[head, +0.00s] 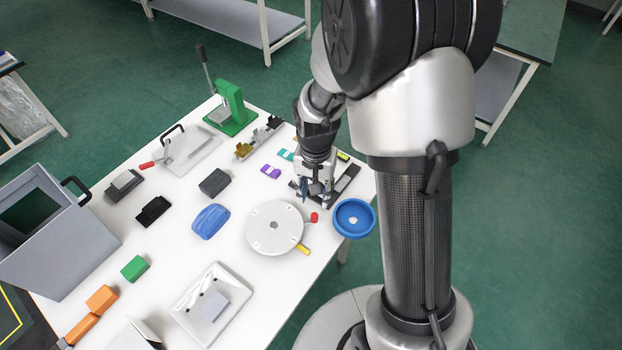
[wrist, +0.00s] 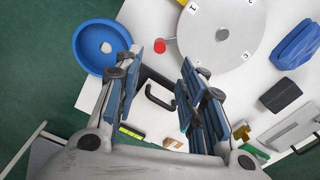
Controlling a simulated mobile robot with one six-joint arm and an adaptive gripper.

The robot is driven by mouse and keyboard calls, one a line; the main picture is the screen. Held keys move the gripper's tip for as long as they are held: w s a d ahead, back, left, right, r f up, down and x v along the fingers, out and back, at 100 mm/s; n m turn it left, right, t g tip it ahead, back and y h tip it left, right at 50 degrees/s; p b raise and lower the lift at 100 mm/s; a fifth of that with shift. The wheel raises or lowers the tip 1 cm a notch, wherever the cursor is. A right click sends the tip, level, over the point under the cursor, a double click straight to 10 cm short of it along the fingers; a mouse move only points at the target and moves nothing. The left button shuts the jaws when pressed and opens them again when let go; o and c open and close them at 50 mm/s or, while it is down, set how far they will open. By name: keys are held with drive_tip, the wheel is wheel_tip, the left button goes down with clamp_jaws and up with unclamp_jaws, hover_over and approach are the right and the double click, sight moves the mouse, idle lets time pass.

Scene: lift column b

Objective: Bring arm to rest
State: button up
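My gripper (head: 314,200) is over the right part of the white table (head: 130,228), pointing down, between the round white disc and a dark flat rack. In the wrist view my gripper (wrist: 160,72) has its two blue-padded fingers spread well apart. Nothing is held between them. A dark U-shaped handle (wrist: 158,97) shows below, in the gap. My arm reaches down from the column at the right in the head view. How far the fingertips are above the table is hard to tell.
The round disc (head: 273,228) and blue bowl (head: 354,218) are close to my gripper; a red knob (head: 314,217) lies between them. A green press (head: 231,105) stands at the back. A grey bin (head: 60,245), white tray (head: 190,310) and several blocks occupy the left and front.

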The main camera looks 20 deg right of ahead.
drive_tip(key=s+r+n+t, duration=0.1)
drive_tip(key=s+r, duration=0.1)
drive_tip(key=r, duration=0.4)
drive_tip(key=s+a+r+n+t, duration=0.1)
drive_tip(key=s+r, duration=0.2)
drive_tip(key=r, duration=0.2)
drive_tip(key=s+r+n, duration=0.1)
drive_tip(key=s+r, duration=0.1)
drive_tip(key=r, duration=0.4)
drive_tip(key=s+r+n+t, duration=0.2)
drive_tip(key=s+r, duration=0.4)
drive_tip(key=s, duration=0.5)
drive_tip(key=shift+s+a+n+t, duration=0.3)
drive_tip(key=shift+n, duration=0.4)
